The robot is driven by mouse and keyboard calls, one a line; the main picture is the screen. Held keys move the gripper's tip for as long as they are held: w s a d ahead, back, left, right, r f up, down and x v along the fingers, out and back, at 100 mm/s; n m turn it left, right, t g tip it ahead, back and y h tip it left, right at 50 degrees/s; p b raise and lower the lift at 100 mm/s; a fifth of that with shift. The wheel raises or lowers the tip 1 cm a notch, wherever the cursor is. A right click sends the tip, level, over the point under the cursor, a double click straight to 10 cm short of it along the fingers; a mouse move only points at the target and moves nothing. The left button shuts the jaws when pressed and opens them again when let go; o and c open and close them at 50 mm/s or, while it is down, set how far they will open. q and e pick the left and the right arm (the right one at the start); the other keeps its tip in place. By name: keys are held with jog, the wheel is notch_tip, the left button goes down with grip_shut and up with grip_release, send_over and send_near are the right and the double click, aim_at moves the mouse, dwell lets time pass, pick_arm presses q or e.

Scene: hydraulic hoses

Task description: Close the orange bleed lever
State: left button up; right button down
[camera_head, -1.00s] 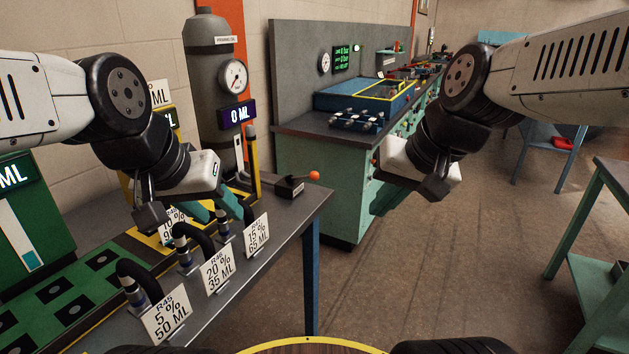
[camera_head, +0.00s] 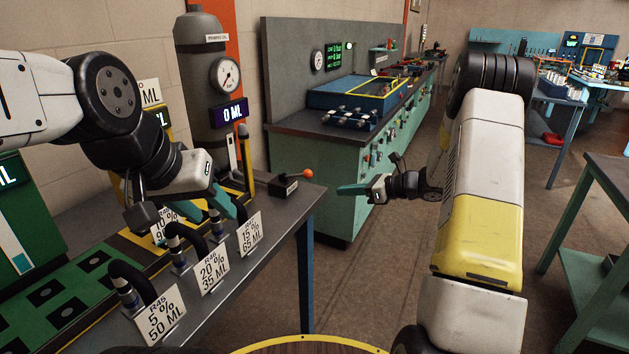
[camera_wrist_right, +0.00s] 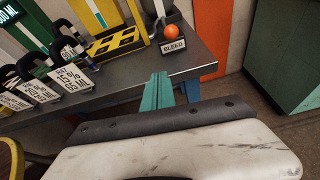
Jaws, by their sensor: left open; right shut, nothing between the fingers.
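The bleed lever has an orange ball knob (camera_head: 308,174) on a short dark arm. It rises from a small black block labelled BLEED (camera_wrist_right: 174,46) at the far right corner of the grey bench. My right gripper (camera_head: 341,190) is shut and empty, just to the right of the knob and apart from it. In the right wrist view its teal fingers (camera_wrist_right: 158,84) lie together, pointing toward the lever block. My left gripper (camera_head: 232,207) is open over the bench, above the hoses and labels, left of the lever.
Several black hoses stand along the bench front behind white cards, such as the 15 % card (camera_head: 249,232). A green cabinet (camera_head: 315,190) is beyond the bench's right end.

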notch_tip(320, 180, down, 2)
jog(key=w+d+m, duration=0.1)
jog(key=w, duration=0.1)
send_near(298, 175)
jog(key=shift+m+t, duration=0.3)
jog(key=shift+t, duration=0.1)
jog(key=shift+w+a+f, duration=0.15)
jog(key=shift+a+f, duration=0.15)
jog(key=shift+f, duration=0.4)
jog(key=shift+w+a+f, duration=0.15)
jog(key=shift+a+f, duration=0.2)
jog(key=shift+f, duration=0.35)
jog(key=shift+w+a+f, duration=0.15)
jog(key=shift+a+f, duration=0.15)
jog(key=shift+f, duration=0.4)
jog(key=shift+r, duration=0.1)
